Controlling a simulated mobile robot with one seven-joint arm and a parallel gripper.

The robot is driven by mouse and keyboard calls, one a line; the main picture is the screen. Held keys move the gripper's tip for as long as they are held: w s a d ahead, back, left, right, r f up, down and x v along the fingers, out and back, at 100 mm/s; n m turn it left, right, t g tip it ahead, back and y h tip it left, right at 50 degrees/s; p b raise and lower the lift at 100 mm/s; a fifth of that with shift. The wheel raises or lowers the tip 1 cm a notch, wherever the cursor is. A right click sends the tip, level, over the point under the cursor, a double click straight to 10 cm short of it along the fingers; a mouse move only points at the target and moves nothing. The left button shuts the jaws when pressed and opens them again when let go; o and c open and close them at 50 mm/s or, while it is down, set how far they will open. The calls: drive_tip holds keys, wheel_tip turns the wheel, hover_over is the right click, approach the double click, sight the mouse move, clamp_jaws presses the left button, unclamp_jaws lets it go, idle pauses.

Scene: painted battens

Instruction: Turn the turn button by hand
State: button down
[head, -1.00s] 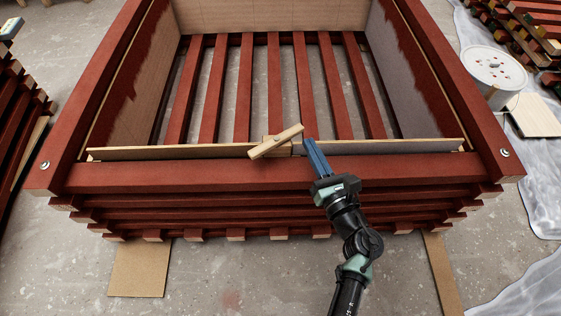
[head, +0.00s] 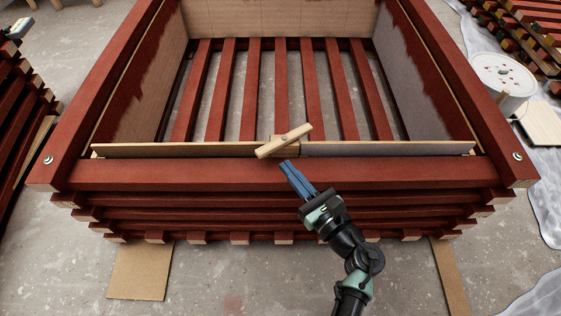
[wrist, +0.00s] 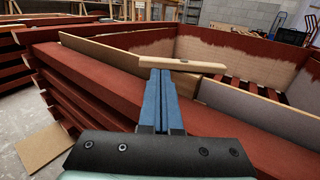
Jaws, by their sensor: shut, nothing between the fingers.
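The turn button (head: 284,141) is a pale wooden bar with a pivot near its middle, on the front edge of the red crate. It lies tilted, its right end higher in the head view. In the wrist view the turn button (wrist: 182,63) runs across just beyond my fingertips. My gripper (head: 286,164) has blue fingers pressed together, with nothing between them. My gripper also shows in the wrist view (wrist: 160,72).
The red slatted crate (head: 150,174) has thin boards (head: 190,150) along its front inner edge, on both sides of the button. A white bucket (head: 500,82) stands at the right. Stacked red battens (head: 20,110) stand at the left. The space above the front rail is open.

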sight(266, 153)
drive_tip(key=shift+b+x, duration=0.65)
drive_tip(key=shift+x, duration=1.4)
drive_tip(key=shift+a+m+t+h, duration=0.4)
drive_tip(key=shift+m+h, duration=0.1)
drive_tip(key=shift+h, duration=0.2)
drive_tip(key=shift+w+a+m+t+h+p, duration=0.1)
drive_tip(key=shift+a+m+t+h+p, duration=0.15)
drive_tip(key=shift+m+h, duration=0.3)
drive_tip(key=shift+w+a+m+t+h+p, duration=0.1)
drive_tip(key=shift+a+m+t+h, duration=0.2)
drive_tip(key=shift+h, duration=0.45)
drive_tip(key=shift+w+a, duration=0.45)
